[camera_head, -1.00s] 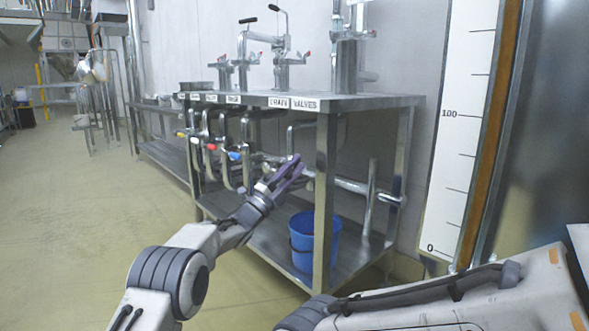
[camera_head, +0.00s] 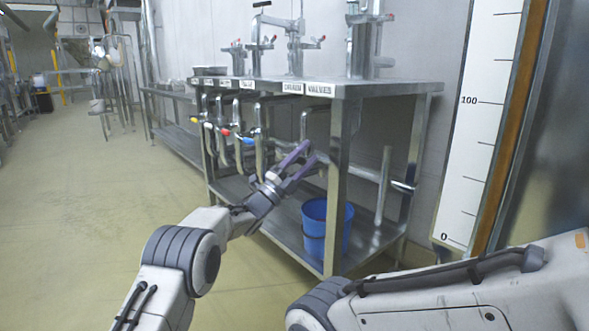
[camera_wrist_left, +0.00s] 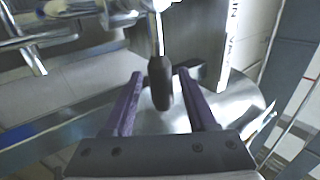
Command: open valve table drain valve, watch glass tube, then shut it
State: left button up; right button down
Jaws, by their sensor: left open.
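The valve table (camera_head: 385,88) is a steel bench with a label strip reading "DRAIN VALVES" (camera_head: 306,89) on its front edge. Pipes with yellow, red and blue handles hang under its top. My left gripper (camera_head: 307,160) is open, with purple fingers, near the table's front right leg. In the left wrist view a black lever grip (camera_wrist_left: 160,84) hangs between the open fingers, with a gap on both sides. The glass tube (camera_head: 508,120), with an amber-brown column, stands at right beside a white scale (camera_head: 480,110) marked 0 and 100. My right gripper is out of view.
A blue bucket (camera_head: 316,228) stands on the table's lower shelf (camera_head: 290,240). The table's front leg (camera_head: 338,190) is close to the left gripper. Steel valves (camera_head: 295,45) stand on the tabletop. The floor (camera_head: 90,210) at left is clear.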

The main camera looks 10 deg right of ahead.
pick_arm(q)
jog(key=p+v, duration=0.3)
jog(key=v, duration=0.6)
jog(key=shift+a, duration=0.2)
jog(key=shift+f, duration=0.1)
